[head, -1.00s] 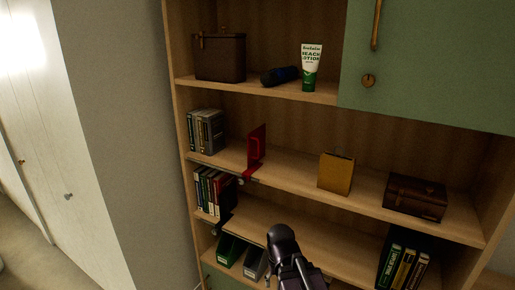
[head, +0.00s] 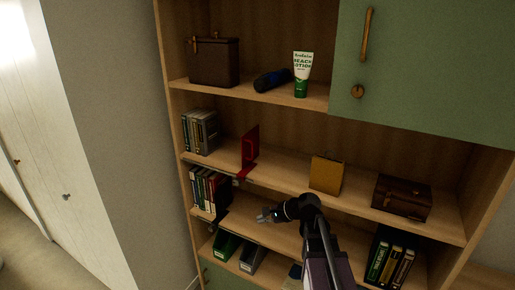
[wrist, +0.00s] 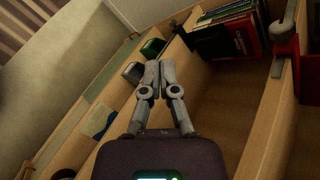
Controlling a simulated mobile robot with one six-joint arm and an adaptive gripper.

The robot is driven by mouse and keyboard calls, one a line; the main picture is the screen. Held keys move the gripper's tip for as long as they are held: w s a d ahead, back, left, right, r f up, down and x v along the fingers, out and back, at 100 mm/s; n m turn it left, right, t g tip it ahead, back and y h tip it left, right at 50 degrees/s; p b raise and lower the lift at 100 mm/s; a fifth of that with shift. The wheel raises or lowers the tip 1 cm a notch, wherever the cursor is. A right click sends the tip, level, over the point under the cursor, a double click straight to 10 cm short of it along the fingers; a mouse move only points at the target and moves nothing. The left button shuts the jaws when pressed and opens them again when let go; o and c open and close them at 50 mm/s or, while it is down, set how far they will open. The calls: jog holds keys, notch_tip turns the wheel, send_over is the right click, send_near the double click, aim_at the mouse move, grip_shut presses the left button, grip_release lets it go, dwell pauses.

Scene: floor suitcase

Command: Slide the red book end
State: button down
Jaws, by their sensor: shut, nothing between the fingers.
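The red book end (head: 249,146) stands upright on the middle shelf, to the right of a group of grey and dark books (head: 201,131) with a gap between them. In the wrist view, a red part (wrist: 285,62) at the right edge appears to be the same book end, cut off by the frame. My gripper (head: 266,215) is in front of the shelf below, lower than the book end and apart from it. In the wrist view its fingers (wrist: 153,68) are together with nothing between them.
A tan box (head: 326,175) and a brown chest (head: 402,197) stand to the right on the same shelf. More books (head: 205,188) stand on the shelf below at left. Bare shelf lies between the book end and the tan box.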

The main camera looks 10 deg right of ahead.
aim_at(252, 153)
jog(key=w+d+r+m+t+p, duration=0.1)
jog(key=w+d+r+m+t, duration=0.1)
jog(key=d+r+m, duration=0.1)
jog(key=w+d+r+m+t+y+p, duration=0.1)
jog(key=w+d+r+m+t, duration=0.2)
jog(key=d+r+m, duration=0.1)
jog(key=w+d+r+m+t+y+p, duration=0.1)
jog(key=w+d+r+m+t, duration=0.1)
jog(key=r+m, duration=0.3)
jog(key=shift+w+d+r+m+t+p, duration=0.1)
jog(key=shift+w+d+r+m+p, duration=0.1)
jog(key=shift+r, duration=0.25)
jog(key=shift+w+d+r+m+t+p, duration=0.1)
jog(key=shift+d+r, duration=0.15)
jog(key=shift+r, duration=0.2)
jog(key=shift+w+d+r+m+t+p, duration=0.1)
jog(key=shift+w+d+r, duration=0.1)
jog(key=shift+r, duration=0.25)
jog(key=shift+d+r+m, duration=0.35)
jog(key=shift+m, duration=0.15)
jog(key=shift+w, duration=0.1)
jog(key=x, duration=1.4)
jog(key=shift+r, duration=0.2)
jog(key=shift+w, duration=0.1)
